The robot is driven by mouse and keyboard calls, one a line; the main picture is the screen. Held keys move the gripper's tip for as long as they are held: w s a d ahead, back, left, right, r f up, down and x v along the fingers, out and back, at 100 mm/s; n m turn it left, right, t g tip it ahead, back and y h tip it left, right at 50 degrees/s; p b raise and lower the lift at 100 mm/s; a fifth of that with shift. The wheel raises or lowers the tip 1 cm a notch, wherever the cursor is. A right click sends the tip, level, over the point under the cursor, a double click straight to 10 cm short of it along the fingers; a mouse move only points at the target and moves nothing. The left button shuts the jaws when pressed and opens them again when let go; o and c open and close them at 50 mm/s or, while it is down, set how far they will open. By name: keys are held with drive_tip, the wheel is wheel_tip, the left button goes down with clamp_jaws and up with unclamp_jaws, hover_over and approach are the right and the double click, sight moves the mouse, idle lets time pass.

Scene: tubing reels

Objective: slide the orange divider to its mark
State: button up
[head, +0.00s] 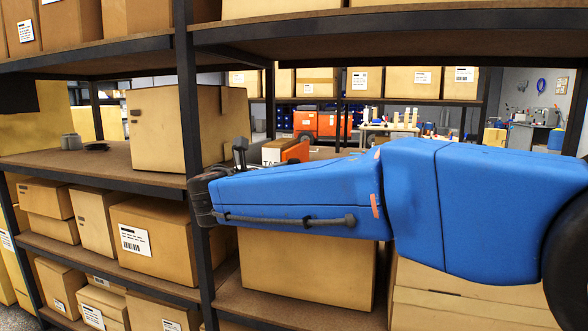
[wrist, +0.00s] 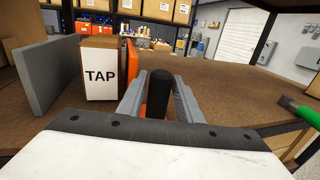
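The orange divider (head: 297,150) stands on the shelf, against the right side of the TAP box (head: 272,153) in the head view. In the wrist view, a thin strip of the orange divider (wrist: 132,57) shows beside the TAP box (wrist: 99,68). A black upright post (wrist: 158,94), which looks like the divider's handle, stands between the two grey fingers of my gripper (wrist: 160,84). The fingers look open, with narrow gaps beside the post. I cannot make out the mark.
A grey upright panel (wrist: 44,75) stands left of the TAP box. The brown shelf board (wrist: 235,92) is bare to the right, up to a green-ended object (wrist: 298,108). A large carton (head: 160,130) and a dark shelf post (head: 188,90) stand left of my arm.

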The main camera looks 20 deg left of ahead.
drive_tip(key=v, duration=1.7)
drive_tip(key=shift+s, duration=0.2)
drive_tip(key=shift+a, duration=0.1)
